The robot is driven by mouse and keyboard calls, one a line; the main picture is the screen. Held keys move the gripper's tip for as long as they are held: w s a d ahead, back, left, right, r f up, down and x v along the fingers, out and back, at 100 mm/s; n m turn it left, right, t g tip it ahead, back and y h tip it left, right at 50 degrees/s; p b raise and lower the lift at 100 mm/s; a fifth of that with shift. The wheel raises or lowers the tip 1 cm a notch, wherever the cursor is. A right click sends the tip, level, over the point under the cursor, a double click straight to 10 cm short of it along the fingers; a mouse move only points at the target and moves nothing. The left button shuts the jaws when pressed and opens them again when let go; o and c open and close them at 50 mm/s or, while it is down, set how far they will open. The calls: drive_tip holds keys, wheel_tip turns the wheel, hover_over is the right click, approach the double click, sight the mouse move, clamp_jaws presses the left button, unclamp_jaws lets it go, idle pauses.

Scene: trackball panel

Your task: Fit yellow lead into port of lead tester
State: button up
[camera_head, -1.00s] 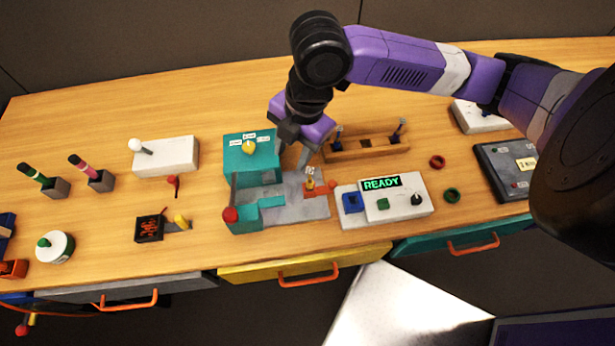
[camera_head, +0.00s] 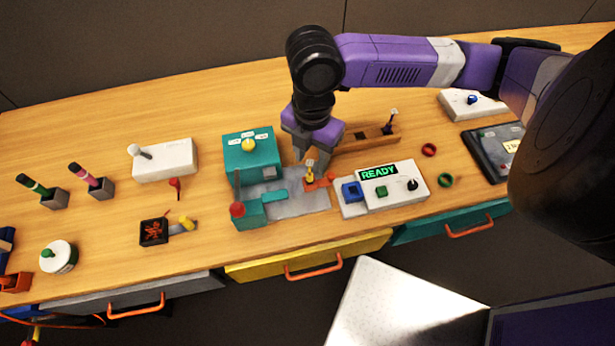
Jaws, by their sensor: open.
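A small yellow upright piece (camera_head: 311,173), perhaps the yellow lead, stands on an orange base at the right end of the grey plate. My gripper (camera_head: 312,162) points down just above it, open, with its fingers near the piece's top. I cannot tell whether they touch it. A white box with a green READY display (camera_head: 378,172) stands to the right, and I take it for the lead tester. At its left end is a blue square block (camera_head: 351,192) with a dark middle, perhaps the port. A green button and a black knob are beside it.
A wooden rack (camera_head: 372,139) is behind, partly hidden by my gripper. Red and green rings lie right of the READY box.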

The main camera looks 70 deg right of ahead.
sight(310, 174)
wheel_tip(310, 174, down, 7)
drive_tip(key=shift+w+r+p, duration=0.15)
drive_tip(key=shift+r+p, duration=0.05)
drive_tip(key=shift+p, duration=0.3)
clamp_jaws()
